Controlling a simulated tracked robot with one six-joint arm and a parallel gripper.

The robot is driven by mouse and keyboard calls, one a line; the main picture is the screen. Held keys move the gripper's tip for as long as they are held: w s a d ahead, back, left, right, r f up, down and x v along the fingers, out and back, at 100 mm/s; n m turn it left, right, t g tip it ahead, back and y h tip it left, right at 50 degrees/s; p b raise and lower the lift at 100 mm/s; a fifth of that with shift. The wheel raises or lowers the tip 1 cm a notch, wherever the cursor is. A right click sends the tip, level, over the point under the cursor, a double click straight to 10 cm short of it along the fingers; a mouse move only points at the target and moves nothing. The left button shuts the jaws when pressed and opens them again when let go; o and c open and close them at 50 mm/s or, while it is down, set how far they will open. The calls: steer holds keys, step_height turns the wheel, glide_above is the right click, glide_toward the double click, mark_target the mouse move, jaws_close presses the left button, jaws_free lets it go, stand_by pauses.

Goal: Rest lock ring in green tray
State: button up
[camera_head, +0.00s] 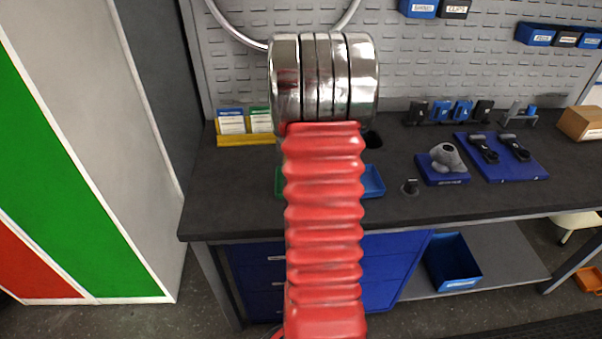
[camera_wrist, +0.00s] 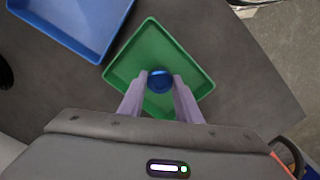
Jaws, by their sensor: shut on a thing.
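The lock ring (camera_wrist: 160,82) is a small round blue piece in the wrist view, held between the two pale fingers of my gripper (camera_wrist: 160,76). My gripper is shut on it. The green tray (camera_wrist: 126,60) lies beyond the fingers, and the ring shows against its floor. I cannot tell how high the ring is above the tray floor. In the head view only a sliver of the green tray (camera_head: 279,183) shows on the bench; my red arm hides the rest, along with my gripper and the ring.
A blue tray (camera_wrist: 58,32) sits beside the green one at upper left in the wrist view; part of the blue tray (camera_head: 374,182) shows in the head view. On the bench (camera_head: 235,187) to the right stand a grey part on a blue base (camera_head: 443,172) and a blue mat (camera_head: 520,170).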

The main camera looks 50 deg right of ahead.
steer(key=shift+f, duration=0.6)
stand_by(1.3)
steer(key=o, duration=1.1)
step_height(320, 180, up, 14)
steer(key=shift+f, duration=0.15)
stand_by(0.6)
